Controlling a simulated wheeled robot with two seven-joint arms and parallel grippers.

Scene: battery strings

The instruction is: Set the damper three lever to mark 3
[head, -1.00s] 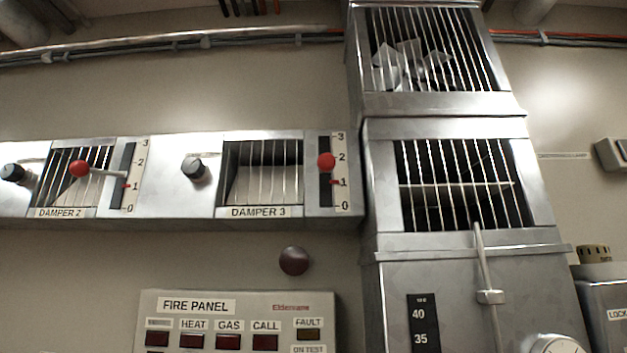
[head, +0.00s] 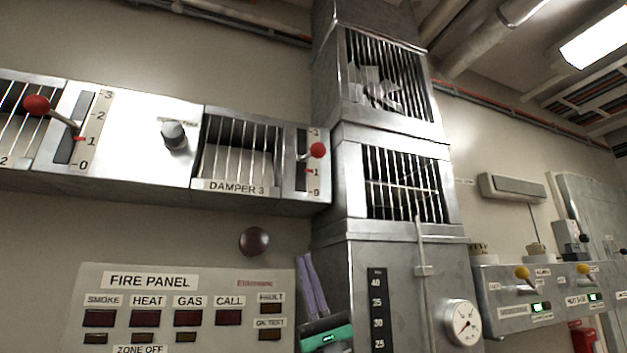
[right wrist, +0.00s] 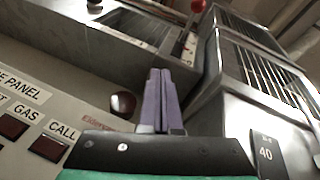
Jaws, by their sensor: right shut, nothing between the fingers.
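The damper 3 lever has a red ball knob (head: 318,150) on a short stem, in front of a slotted scale (head: 314,178) marked 0 to 3. The knob stands roughly at the height of mark 2, seen at an angle. My right gripper (head: 312,285) is low in the head view, below the damper box and beside the fire panel. Its purple fingers (right wrist: 160,100) are together and empty, pointing up, clear of the lever. My left gripper is not in view.
The damper 2 lever (head: 37,105) is at the far left. A dark round knob (head: 254,241) sits on the wall above the fire panel (head: 130,281). The metal duct cabinet (head: 350,262) stands close right of my right gripper. Yellow-knobbed levers (head: 522,272) are further right.

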